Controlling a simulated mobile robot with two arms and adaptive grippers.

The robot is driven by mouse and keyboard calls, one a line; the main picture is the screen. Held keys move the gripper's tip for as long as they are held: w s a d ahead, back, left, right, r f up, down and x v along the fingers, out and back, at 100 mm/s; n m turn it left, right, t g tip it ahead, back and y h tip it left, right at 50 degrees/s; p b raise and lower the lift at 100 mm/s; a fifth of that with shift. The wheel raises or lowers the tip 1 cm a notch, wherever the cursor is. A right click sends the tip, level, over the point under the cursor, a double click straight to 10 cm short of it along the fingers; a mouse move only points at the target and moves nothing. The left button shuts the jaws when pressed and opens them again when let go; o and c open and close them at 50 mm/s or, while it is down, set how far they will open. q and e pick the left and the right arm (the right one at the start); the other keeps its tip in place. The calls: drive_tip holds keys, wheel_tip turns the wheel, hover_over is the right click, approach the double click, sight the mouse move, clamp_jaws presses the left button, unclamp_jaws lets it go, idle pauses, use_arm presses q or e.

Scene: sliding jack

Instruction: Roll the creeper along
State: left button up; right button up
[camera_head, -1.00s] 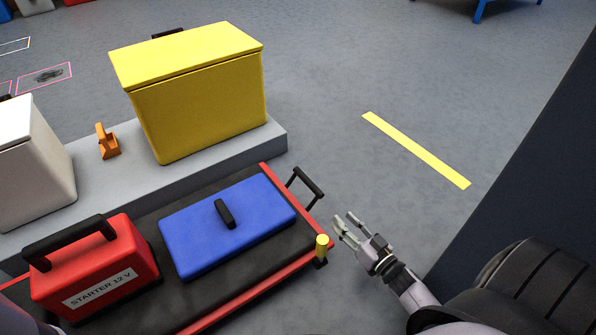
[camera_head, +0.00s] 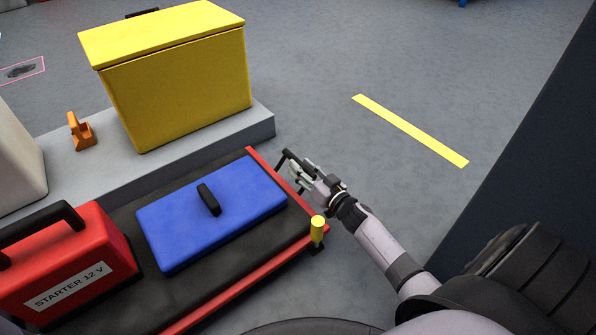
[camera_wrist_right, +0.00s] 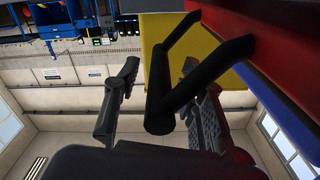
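The creeper (camera_head: 185,288) is a low black board with red edges, at the lower left of the head view. A black bar handle (camera_head: 284,158) stands out from its right end; it also shows in the wrist view (camera_wrist_right: 159,95). My right gripper (camera_head: 299,173) is at this handle. In the right wrist view its two fingers are spread, with the bar between them and gaps visible beside it. The gripper partly hides the handle in the head view. My left gripper is out of view.
On the creeper lie a blue case (camera_head: 220,220) and a red starter box (camera_head: 70,250). A yellow post (camera_head: 318,229) stands at its near right corner. A grey platform (camera_head: 180,155) with a yellow chest (camera_head: 180,90) runs behind. Floor to the right, with a yellow stripe (camera_head: 410,130), is clear.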

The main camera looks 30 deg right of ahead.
drive_tip(key=shift+w+a+b, duration=0.1)
drive_tip(key=shift+w+b, duration=0.3)
drive_tip(key=shift+w, duration=0.85)
drive_tip(key=shift+c, duration=0.5)
clamp_jaws()
